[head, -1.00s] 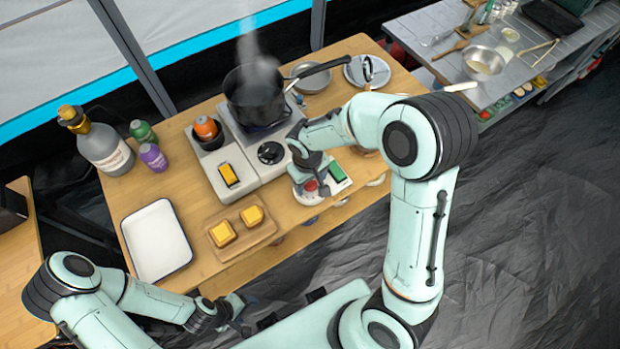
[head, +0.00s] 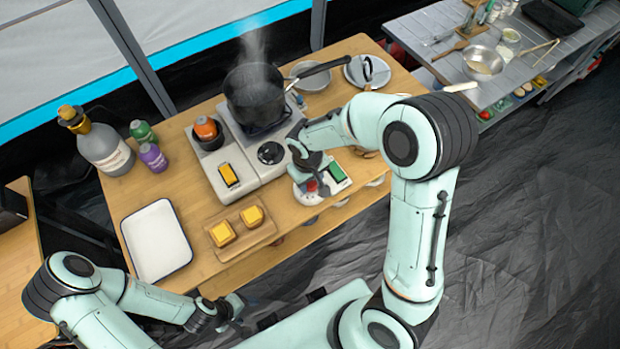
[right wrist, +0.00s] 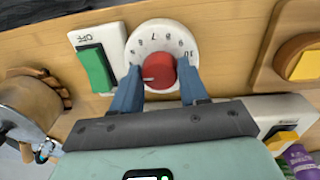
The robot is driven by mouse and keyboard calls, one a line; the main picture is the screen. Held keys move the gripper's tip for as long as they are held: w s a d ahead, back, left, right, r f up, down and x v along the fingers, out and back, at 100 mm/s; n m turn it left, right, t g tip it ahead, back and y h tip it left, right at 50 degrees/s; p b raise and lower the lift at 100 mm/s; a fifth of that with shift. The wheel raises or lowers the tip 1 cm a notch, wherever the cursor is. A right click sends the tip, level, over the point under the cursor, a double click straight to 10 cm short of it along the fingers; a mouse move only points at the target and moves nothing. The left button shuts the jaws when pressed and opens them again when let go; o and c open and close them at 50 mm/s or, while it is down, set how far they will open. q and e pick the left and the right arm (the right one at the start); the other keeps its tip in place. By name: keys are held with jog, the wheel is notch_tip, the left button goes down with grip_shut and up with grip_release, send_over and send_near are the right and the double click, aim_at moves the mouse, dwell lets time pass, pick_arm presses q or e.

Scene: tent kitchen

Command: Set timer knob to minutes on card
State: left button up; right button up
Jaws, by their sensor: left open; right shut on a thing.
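The timer is a round white dial (right wrist: 152,36) with printed numbers and a red knob (right wrist: 158,70) at its centre. A pale line on the knob points toward the left in the right wrist view; the number it meets is hard to read. My right gripper (right wrist: 157,84) has its blue fingers on both sides of the knob and is shut on it. In the head view the red knob (head: 312,185) shows just below my right gripper (head: 308,174). My left gripper (head: 232,308) is open and empty near the table's front edge. I cannot make out a card with minutes.
A green switch (head: 337,172) on a white plate sits beside the dial. A steaming pot (head: 254,95) stands on the stove (head: 240,178). A wooden board (head: 262,236) with two yellow blocks and a white tray (head: 156,241) lie to the left.

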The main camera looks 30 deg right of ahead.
dwell(0.4)
jog(key=o, duration=1)
jog(key=shift+o, duration=0.2)
jog(key=shift+r, duration=0.15)
notch_tip(320, 180, up, 13)
jog(key=p, duration=0.1)
jog(key=shift+a, duration=0.4)
